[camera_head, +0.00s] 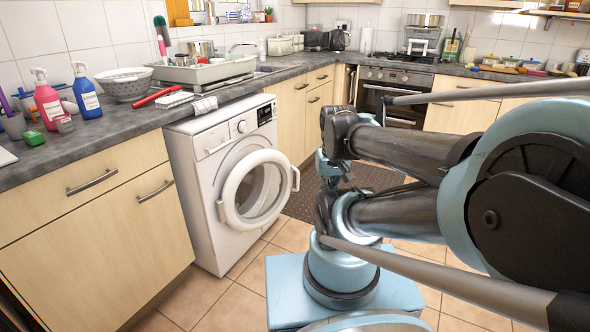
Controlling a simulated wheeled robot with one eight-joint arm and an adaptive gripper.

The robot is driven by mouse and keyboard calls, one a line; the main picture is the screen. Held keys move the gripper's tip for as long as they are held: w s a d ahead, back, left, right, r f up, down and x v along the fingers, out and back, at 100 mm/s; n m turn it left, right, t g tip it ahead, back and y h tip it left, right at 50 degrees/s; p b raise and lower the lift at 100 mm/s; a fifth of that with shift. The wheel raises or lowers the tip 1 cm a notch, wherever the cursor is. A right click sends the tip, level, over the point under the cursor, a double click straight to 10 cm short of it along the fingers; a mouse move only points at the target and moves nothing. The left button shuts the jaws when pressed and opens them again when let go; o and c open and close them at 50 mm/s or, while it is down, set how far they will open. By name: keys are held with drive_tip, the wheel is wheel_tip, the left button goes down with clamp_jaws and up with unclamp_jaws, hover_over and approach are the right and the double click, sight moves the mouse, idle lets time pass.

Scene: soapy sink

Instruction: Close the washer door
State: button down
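The white washer (208,145) stands under the counter, left of the middle. Its round door (228,202) has a white ring and a clear glass bowl. The door stands partly open, swung out from the front, with its hinge side on the left. Its handle (296,179) is at the right rim and sticks out past the washer's right edge. My folded arm fills the right side. What seems to be my gripper (328,168) is a small blue and dark part right of the door handle, apart from it. Arm links partly hide it, and its fingers cannot be made out.
Tiled floor (236,296) is free in front of the washer, beside my blue base. A dark mat (303,207) lies right of the door. Wooden cabinets (110,235) flank the washer. The grey counter above holds bottles, a colander (126,84) and a dish rack. An oven stands at the back.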

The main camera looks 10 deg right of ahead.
drive_tip(key=w+r+n, duration=0.2)
drive_tip(key=w+r, duration=0.4)
drive_tip(key=w, duration=0.6)
drive_tip(key=n+t+y, duration=0.1)
drive_tip(key=n+y, duration=0.2)
drive_tip(key=n, duration=0.3)
hover_over(295, 168)
drive_tip(key=s+d, duration=0.4)
drive_tip(key=s, duration=0.4)
wheel_tip(295, 168, down, 19)
drive_tip(key=x, duration=0.4)
drive_tip(key=w+x, duration=0.1)
drive_tip(key=x, duration=0.3)
drive_tip(key=w+a+r+x, duration=0.1)
drive_tip(key=x, duration=0.3)
drive_tip(key=shift+w+a, duration=0.4)
drive_tip(key=shift+w, duration=0.15)
